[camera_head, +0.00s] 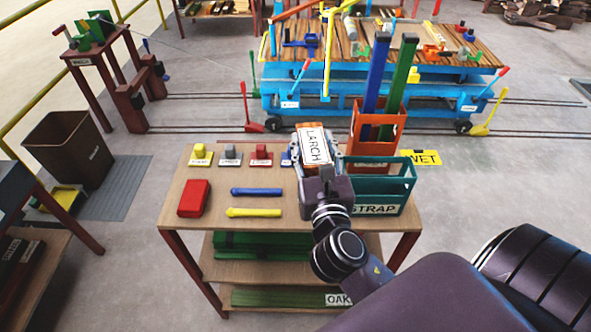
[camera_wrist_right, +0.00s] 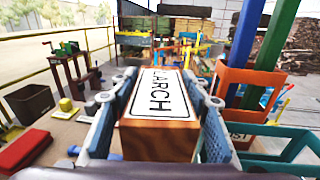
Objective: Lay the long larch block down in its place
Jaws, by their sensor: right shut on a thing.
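The long larch block (camera_head: 316,147) has a white label reading LARCH on its upper face and wooden sides. My right gripper (camera_head: 318,160) is shut on it, one finger on each side, and holds it over the back part of the wooden table (camera_head: 262,240). In the right wrist view the block (camera_wrist_right: 158,135) sits between the blue pads and points away from the camera. Whether it touches anything below is hidden. My left gripper is not in view.
An orange rack (camera_head: 375,143) holding tall blue and green bars and a teal STRAP crate (camera_head: 380,188) stand close to the right of the block. A red box (camera_head: 194,198) and blue (camera_head: 257,191) and yellow (camera_head: 254,212) tools lie left. A blue cart (camera_head: 350,100) stands behind.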

